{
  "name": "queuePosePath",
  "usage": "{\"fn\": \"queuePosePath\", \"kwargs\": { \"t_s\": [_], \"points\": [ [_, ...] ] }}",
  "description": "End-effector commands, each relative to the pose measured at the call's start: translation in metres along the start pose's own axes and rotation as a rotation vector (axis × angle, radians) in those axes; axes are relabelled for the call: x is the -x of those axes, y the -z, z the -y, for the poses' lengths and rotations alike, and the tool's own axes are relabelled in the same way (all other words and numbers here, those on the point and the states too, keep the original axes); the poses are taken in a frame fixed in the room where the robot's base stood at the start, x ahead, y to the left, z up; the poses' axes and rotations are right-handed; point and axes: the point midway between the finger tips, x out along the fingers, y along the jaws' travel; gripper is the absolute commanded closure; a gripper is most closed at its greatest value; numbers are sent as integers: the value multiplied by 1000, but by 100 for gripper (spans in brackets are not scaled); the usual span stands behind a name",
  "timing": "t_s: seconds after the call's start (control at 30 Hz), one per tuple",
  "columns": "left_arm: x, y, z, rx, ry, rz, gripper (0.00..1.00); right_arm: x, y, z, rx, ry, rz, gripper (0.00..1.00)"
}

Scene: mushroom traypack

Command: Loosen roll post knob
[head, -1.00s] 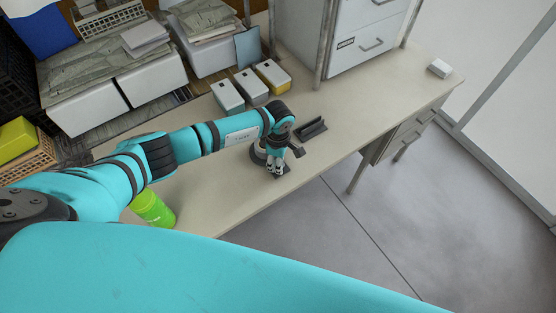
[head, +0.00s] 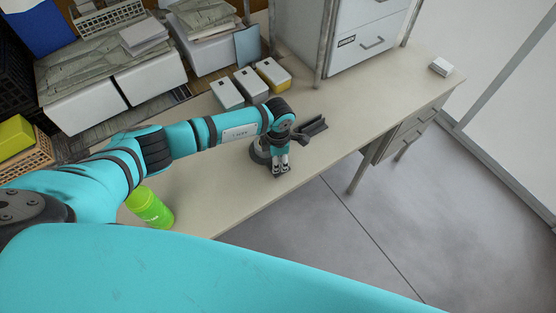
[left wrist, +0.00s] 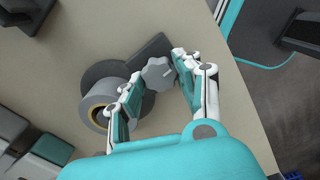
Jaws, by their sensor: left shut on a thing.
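The roll post knob (left wrist: 158,72) is a grey lobed knob in the left wrist view, between the two fingertips. It sits on a dark dispenser (left wrist: 120,72) with a round base and a flat arm, beside a grey tape roll (left wrist: 98,104). My left gripper (left wrist: 157,68) is shut on the knob, one finger on each side. In the head view my left gripper (head: 281,170) points down at the dispenser near the table's front edge. The arm and fingers hide the knob there. My right gripper is not in view.
On the table (head: 225,185), a green bottle (head: 149,207) stands at the left. A dark angled holder (head: 312,128) lies just right of my gripper. Several small boxes (head: 250,84) stand behind the arm. The table to the right is mostly clear.

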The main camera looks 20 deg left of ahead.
Motion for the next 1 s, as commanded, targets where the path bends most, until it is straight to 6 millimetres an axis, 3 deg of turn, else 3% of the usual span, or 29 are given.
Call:
{"fn": "queuePosePath", "kwargs": {
  "t_s": [1.0],
  "points": [
    [2, -1, 0, 967, -2, 2, 98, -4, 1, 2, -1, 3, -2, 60]
  ]
}}
